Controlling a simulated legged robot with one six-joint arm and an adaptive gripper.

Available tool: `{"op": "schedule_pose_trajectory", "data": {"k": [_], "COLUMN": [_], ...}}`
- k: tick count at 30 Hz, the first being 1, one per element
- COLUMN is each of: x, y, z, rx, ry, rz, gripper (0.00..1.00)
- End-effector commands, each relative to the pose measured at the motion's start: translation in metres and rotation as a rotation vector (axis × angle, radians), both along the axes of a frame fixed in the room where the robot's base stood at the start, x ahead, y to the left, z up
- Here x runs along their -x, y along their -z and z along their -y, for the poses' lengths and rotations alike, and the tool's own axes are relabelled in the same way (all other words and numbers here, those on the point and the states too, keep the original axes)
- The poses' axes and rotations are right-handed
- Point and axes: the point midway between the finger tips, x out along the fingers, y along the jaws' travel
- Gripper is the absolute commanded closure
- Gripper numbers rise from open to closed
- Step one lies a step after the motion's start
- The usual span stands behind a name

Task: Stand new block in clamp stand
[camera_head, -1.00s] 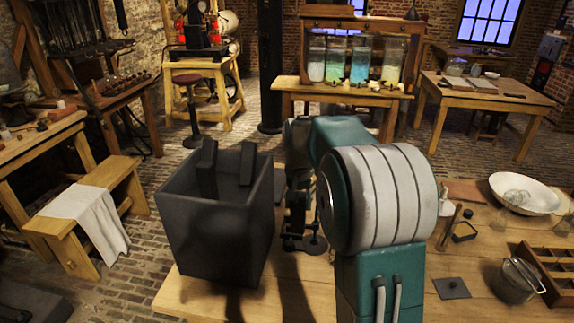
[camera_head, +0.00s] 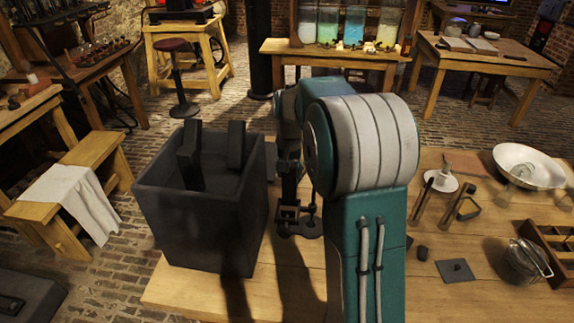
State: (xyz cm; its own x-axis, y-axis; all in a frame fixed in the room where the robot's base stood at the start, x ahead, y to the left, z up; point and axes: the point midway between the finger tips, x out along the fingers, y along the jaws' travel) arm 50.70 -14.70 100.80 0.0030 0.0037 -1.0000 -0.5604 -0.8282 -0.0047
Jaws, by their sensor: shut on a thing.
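My gripper (camera_head: 289,185) is to the left of my teal and grey arm, pointing down. It is shut on a dark piece, seemingly the new block, whose outline merges with the dark fingers. The dark clamp stand (camera_head: 300,226) is on the wooden table directly below my gripper. Its upper part overlaps the gripper in the picture, so I cannot tell whether the held piece touches it. My arm hides the area to the right of the stand.
A tall dark open box (camera_head: 205,225) stands left of my gripper, with two dark blocks (camera_head: 190,160) (camera_head: 236,145) sticking up from it. On the right of the wooden table (camera_head: 400,290) are a white bowl (camera_head: 527,163), a metal pot (camera_head: 522,260) and a dark plate (camera_head: 455,271).

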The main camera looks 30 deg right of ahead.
Motion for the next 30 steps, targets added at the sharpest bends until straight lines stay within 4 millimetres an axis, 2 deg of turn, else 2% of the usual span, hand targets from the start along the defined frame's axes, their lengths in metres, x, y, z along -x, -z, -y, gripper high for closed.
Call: {"op": "schedule_pose_trajectory", "data": {"k": [30], "x": [0.0014], "y": [0.0092], "z": [-0.0026], "rx": [0.002], "ry": [-0.001], "rz": [0.001], "gripper": [1.00]}}
